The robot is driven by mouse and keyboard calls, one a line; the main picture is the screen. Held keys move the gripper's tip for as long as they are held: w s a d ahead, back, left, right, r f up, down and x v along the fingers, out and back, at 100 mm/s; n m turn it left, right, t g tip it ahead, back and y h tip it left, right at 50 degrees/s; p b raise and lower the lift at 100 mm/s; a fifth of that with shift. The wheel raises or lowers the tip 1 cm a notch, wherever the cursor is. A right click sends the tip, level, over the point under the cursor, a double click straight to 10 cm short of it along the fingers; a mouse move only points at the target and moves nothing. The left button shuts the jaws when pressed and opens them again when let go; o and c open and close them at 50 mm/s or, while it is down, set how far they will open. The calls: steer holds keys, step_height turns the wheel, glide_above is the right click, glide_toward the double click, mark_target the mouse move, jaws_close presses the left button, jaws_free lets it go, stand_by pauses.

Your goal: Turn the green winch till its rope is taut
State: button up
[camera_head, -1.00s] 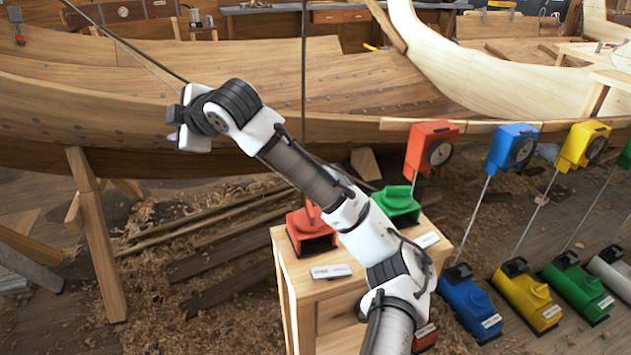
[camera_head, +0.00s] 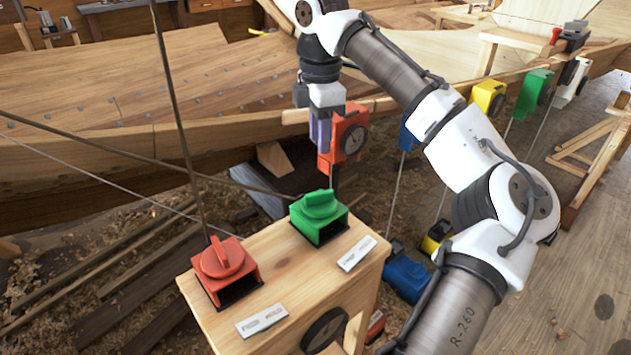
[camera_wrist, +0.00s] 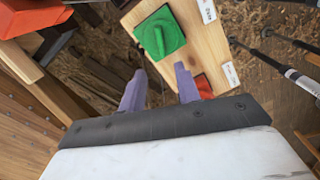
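The green winch (camera_head: 319,216), a squat box with a raised grip on top, stands on the wooden stand (camera_head: 262,262). A dark rope (camera_head: 130,157) comes from the left toward it and sags slightly. A short thin line rises behind the winch toward the red dial box. My gripper (camera_head: 320,138) points down, above and behind the green winch, apart from it. In the wrist view, the gripper's two purple fingers (camera_wrist: 159,82) are spread with nothing between them. The green winch (camera_wrist: 160,34) lies just beyond the fingertips there.
A red winch (camera_head: 224,263) shares the stand, left of the green one. A red dial box (camera_head: 345,140) hangs close behind my gripper. Blue and yellow winches (camera_head: 405,277) (camera_head: 437,236) stand on the floor to the right. The planked hull (camera_head: 130,100) fills the back.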

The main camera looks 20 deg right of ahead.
mark_target(319, 192)
step_height(319, 192, down, 13)
steer(key=shift+s+r, duration=0.1)
steer(key=shift+c, duration=0.3)
jaws_close()
